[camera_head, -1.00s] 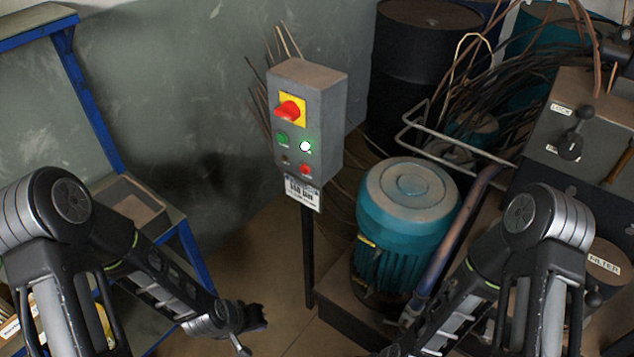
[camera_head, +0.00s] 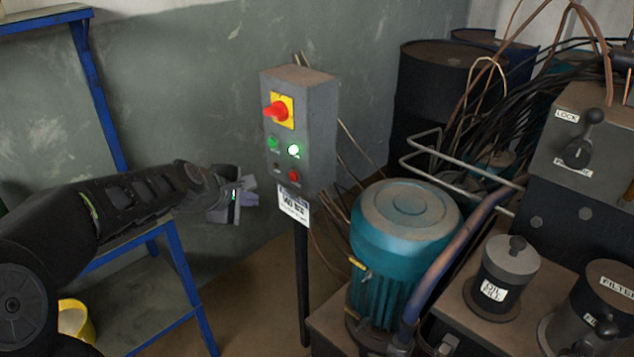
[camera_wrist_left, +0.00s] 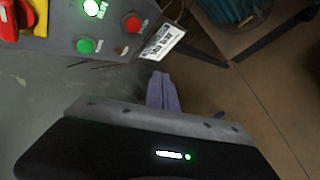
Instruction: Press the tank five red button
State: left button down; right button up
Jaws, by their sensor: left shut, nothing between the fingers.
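A grey control box (camera_head: 318,135) stands on a dark post in the middle of the head view. Its front has a red rotary switch on a yellow plate (camera_head: 288,112), a green button (camera_head: 273,142), a lit green light (camera_head: 293,150) and a small red button (camera_head: 293,176) low on the right. The red button also shows in the left wrist view (camera_wrist_left: 132,22). A white label (camera_head: 294,204) hangs below the box. My left gripper (camera_head: 250,190) is shut and empty, left of the box and apart from it, near the red button's height. My right gripper is not in view.
A teal motor (camera_head: 405,235) stands right of the post. Black drums (camera_head: 435,85), cables and a machine with a lever (camera_head: 585,140) lie beyond it. A blue-framed shelf (camera_head: 170,250) is at the left. The wall behind the gripper is bare.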

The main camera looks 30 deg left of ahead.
aim_at(294, 176)
pick_arm(q)
jog(key=shift+a+f, duration=0.1)
dwell(0.3)
jog(key=w+d+p, duration=0.2)
jog(key=w+p, duration=0.4)
jog(key=w, duration=0.2)
jog(key=shift+w+d+p, duration=0.2)
jog(key=shift+d+p, duration=0.1)
jog(key=shift+p, duration=0.05)
dwell(1.9)
jog(key=shift+w+p, duration=0.4)
jog(key=shift+p, duration=0.05)
